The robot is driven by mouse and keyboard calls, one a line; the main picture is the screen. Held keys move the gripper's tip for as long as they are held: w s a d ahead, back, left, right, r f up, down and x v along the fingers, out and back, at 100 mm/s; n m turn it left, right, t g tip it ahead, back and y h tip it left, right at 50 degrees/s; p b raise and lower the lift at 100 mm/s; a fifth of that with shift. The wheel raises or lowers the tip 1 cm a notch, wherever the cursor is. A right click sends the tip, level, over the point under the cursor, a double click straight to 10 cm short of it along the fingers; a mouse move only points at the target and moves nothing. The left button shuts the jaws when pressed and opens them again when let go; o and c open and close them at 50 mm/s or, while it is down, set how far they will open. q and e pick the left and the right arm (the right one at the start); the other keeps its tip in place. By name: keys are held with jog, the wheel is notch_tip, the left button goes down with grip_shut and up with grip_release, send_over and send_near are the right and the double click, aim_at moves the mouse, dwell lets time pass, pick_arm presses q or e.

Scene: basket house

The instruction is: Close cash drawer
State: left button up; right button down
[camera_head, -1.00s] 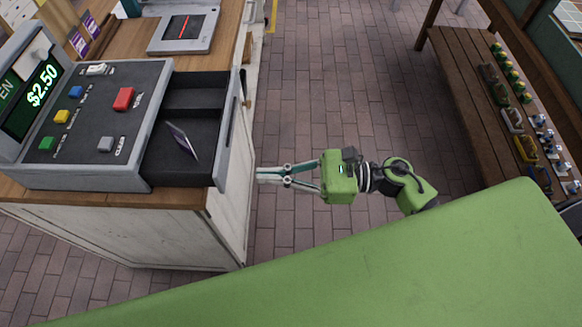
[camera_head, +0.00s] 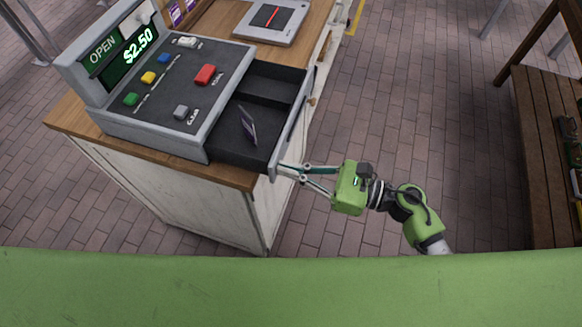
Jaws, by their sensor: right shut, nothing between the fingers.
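The grey cash register (camera_head: 165,85) stands on a wooden counter, its screen reading OPEN and $2.50. My right gripper (camera_head: 283,170) is shut and empty. Its fingertips are at the near outer corner of the drawer front; I cannot tell whether they touch it. My left gripper is not in view.
The wooden counter (camera_head: 120,132) with white sides carries the register and a grey scanner pad (camera_head: 272,20). A wooden bench (camera_head: 545,150) stands at the right. Brick floor between counter and bench is clear. My green body fills the bottom.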

aim_at(224, 151)
jog(key=b+x, duration=0.3)
jog(key=x, duration=1.1)
jog(key=shift+w+a, duration=0.15)
jog(key=shift+a, duration=0.2)
jog(key=shift+a+r, duration=0.1)
jog(key=shift+a, duration=0.05)
jog(key=shift+a+r, duration=0.1)
